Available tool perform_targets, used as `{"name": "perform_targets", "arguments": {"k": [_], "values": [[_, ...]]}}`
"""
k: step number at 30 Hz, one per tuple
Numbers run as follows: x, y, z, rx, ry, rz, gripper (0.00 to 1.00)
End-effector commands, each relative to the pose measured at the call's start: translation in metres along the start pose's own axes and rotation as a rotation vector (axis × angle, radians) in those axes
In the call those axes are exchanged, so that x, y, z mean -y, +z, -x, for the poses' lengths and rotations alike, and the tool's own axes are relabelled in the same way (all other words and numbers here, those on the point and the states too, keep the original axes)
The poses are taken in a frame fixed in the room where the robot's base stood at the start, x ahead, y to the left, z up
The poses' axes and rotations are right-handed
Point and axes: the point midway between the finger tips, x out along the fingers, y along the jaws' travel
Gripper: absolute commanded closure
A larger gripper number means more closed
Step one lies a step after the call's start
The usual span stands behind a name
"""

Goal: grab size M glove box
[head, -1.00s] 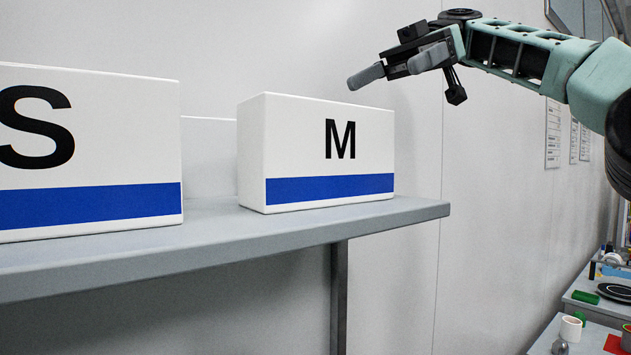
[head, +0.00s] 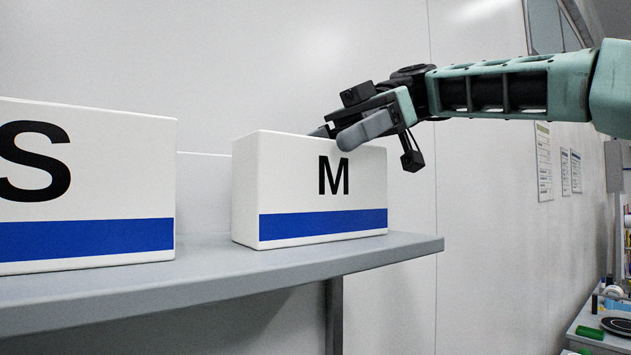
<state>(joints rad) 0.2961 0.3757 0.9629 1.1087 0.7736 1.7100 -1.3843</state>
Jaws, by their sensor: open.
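The size M glove box (head: 290,196) is white with a black M and a blue band. It stands upright on the grey shelf near the shelf's right end. My gripper (head: 335,137) is at the box's upper right edge, with its jaws open. One finger shows in front of the upper front face, and the other shows partly behind it at the top edge. I cannot tell whether either finger touches the box.
The grey shelf (head: 215,278) carries a size S box (head: 95,190) to the left, with a gap between the boxes. Another white box (head: 203,195) shows partly behind that gap. A wall rises behind. A lower bench with small items (head: 600,330) is at the far right.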

Motion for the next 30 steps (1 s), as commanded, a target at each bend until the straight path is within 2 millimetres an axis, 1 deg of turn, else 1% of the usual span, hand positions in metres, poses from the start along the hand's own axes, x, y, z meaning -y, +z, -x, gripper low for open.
{"name": "perform_targets", "arguments": {"k": [3, 5, 13, 14, 15, 17, 18, 20, 30], "values": [[0.001, -0.002, -0.013, 0.002, -0.002, -0.001, 0.15], [0.000, -0.001, -0.017, 0.002, -0.001, 0.000, 0.15], [0.000, 0.000, -0.020, 0.000, 0.000, 0.001, 0.15], [0.000, 0.000, -0.020, 0.000, 0.000, 0.001, 0.18], [0.000, 0.000, -0.020, 0.000, 0.000, 0.001, 0.29], [0.000, 0.000, -0.019, 0.000, 0.000, 0.001, 0.46], [0.000, 0.000, -0.019, 0.000, 0.000, 0.001, 0.57], [0.000, 0.000, -0.019, 0.000, 0.000, 0.001, 0.72], [0.000, -0.002, -0.018, 0.000, 0.000, 0.003, 0.72]]}}
